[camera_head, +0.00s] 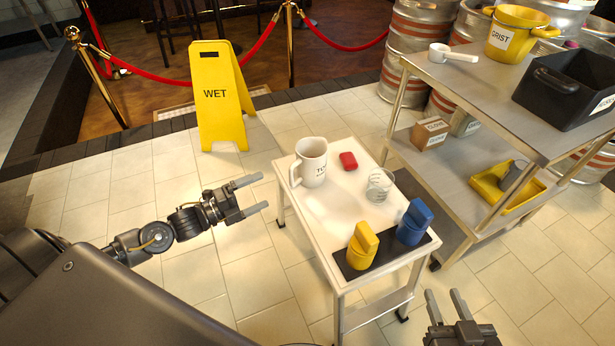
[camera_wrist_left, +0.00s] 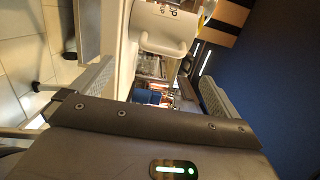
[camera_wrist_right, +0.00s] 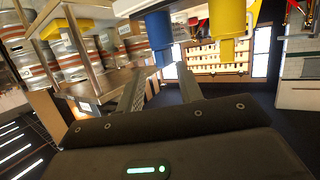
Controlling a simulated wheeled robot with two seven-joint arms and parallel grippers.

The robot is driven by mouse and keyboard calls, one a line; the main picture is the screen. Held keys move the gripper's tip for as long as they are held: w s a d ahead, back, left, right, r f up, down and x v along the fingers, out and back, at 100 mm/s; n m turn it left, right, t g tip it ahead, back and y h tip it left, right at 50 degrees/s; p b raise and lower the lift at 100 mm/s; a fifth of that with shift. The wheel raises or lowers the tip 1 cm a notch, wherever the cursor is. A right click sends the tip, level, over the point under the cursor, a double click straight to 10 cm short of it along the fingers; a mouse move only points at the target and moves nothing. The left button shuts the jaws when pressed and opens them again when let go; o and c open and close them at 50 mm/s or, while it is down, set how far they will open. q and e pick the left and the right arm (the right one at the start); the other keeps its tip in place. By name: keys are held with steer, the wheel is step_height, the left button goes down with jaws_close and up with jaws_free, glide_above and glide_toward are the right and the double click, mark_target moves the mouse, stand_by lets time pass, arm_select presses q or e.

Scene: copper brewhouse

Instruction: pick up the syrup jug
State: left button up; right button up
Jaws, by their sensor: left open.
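A white jug (camera_head: 314,166) with partly readable dark lettering stands upright at the back left of a small white cart (camera_head: 342,207). Its handle is on its left side. My left gripper (camera_head: 257,194) is open and empty, left of the cart and apart from the jug. In the left wrist view the jug (camera_wrist_left: 165,30) and its handle show beyond the spread fingers, at the top of the picture. My right gripper (camera_head: 444,296) is open and empty, near the cart's front right corner.
A steel shelf unit (camera_head: 470,110) stands right. A yellow wet-floor sign (camera_head: 217,97) stands behind left. Floor left of the cart is clear.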

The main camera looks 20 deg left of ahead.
mark_target(289, 178)
arm_select(q)
steer(key=x, duration=0.5)
steer(key=shift+r, duration=0.1)
steer(key=shift+b+x, duration=0.7)
steer(key=shift+x, duration=2.25)
steer(key=shift+r, duration=0.1)
arm_select(e)
steer(key=a+r+n+t+y, duration=0.1)
steer(key=a+r+t+y, duration=0.2)
steer(key=r, duration=0.2)
steer(key=shift+r, duration=0.2)
steer(key=shift+s, duration=0.1)
arm_select(q)
steer(key=c, duration=1.2)
steer(key=shift+c, duration=1)
steer(key=shift+r, duration=0.15)
